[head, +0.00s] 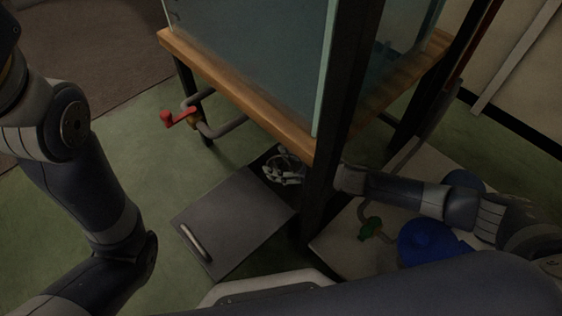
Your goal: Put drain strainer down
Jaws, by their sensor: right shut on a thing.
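My right gripper (285,171) shows beyond a dark post, low under the tank stand, with my right forearm reaching in from the right. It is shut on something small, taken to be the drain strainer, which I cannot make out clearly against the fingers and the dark. The gripper is over or beside a dark opening (266,158) in the floor, next to the far corner of a grey cover plate (236,222) with a bar handle. I cannot tell whether the strainer touches anything. My left arm enters at the left, and its gripper is out of view.
A glass tank (255,60) stands on a wooden-edged stand (235,95) with dark posts (325,190). A red valve handle (180,118) sits on a pipe below it. A blue object (428,243) and a green valve (374,229) lie at the right. Green floor (135,165) is open at the left.

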